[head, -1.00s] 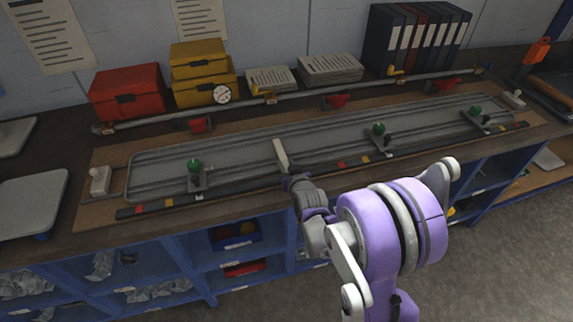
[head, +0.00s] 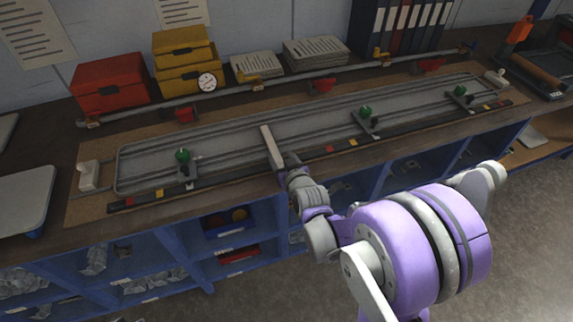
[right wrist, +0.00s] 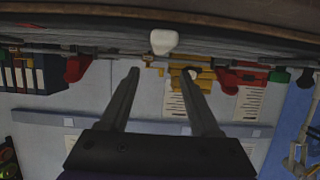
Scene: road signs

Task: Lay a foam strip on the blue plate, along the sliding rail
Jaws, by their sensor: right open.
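My right gripper (head: 290,161) is at the front edge of the bench, its fingertips hard to make out in the head view. In the right wrist view my gripper (right wrist: 160,78) has its two fingers apart and nothing clamped between them. A pale bar (head: 270,143) lies across the long grey railed frame (head: 225,150), just beyond the gripper. A white block (right wrist: 163,42), perhaps the bar's end, shows between the fingertips. I cannot tell whether the bar is foam. No blue plate is clearly visible. My left gripper is out of view.
Green-knobbed clamps (head: 183,156) stand on the frame. A long pipe (head: 240,95) with fittings runs behind it. Red (head: 110,83) and yellow boxes (head: 187,62), a gauge (head: 207,82), paper stacks and binders stand at the back. Blue shelving (head: 187,256) lies below the front edge.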

